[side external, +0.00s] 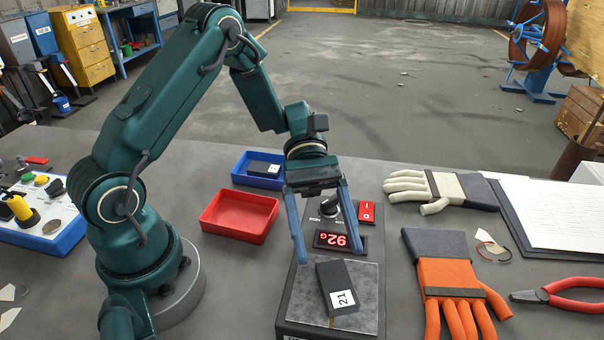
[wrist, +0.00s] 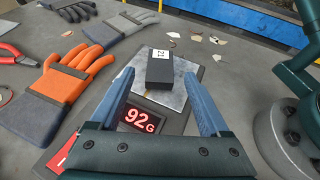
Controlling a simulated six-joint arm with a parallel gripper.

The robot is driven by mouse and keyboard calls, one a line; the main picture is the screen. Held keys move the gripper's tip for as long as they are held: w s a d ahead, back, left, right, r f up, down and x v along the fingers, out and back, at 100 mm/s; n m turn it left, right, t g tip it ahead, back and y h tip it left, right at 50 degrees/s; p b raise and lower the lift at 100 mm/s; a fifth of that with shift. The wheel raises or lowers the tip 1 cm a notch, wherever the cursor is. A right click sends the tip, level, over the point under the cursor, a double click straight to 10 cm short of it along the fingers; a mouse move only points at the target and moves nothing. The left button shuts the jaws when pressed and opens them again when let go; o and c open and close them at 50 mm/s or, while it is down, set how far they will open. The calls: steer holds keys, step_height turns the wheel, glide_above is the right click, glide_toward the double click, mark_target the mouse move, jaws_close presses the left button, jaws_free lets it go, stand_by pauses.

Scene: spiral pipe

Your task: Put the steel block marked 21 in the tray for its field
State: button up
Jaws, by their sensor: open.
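The dark steel block marked 21 (side external: 334,281) lies on the metal plate of a scale (side external: 369,320); its white label faces the front in the side view. The block also shows in the wrist view (wrist: 159,74), ahead of and between the fingers. My gripper (side external: 333,257) is open and empty, pointing down above the back part of the plate, with its blue fingers apart. A red tray (side external: 213,222) stands empty left of the scale. A blue tray (side external: 241,178) behind it holds another dark labelled block (side external: 258,168).
The scale's red display (side external: 340,241) reads 92 G. An orange glove (side external: 446,278), a pale glove (side external: 432,190), red-handled pliers (side external: 570,295) and a clipboard (side external: 560,215) lie to the right. A blue-sided control box (side external: 50,238) stands at far left.

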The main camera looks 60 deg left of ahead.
steer(key=shift+a+r, duration=0.2)
steer(key=shift+a, duration=0.05)
steer(key=shift+s+a+r+m+y, duration=0.1)
steer(key=shift+s+r+m+y, duration=0.1)
steer(key=shift+m+y, duration=0.25)
steer(key=s+a+r+m+t+y, duration=0.6)
steer(key=m+t+y, duration=0.3)
steer(key=m+y, duration=0.2)
steer(key=shift+s+a+r+m+t, duration=0.15)
steer(key=shift+a+r+m+t, duration=0.35)
steer(key=shift+a, duration=0.3)
steer(key=shift+o, duration=0.6)
steer(key=shift+a+r+m+y, duration=0.15)
steer(key=shift+r+m+y, duration=0.1)
steer(key=shift+y, duration=0.1)
steer(key=shift+o, duration=1)
steer(key=shift+a+t, duration=0.1)
steer(key=shift+t, duration=0.2)
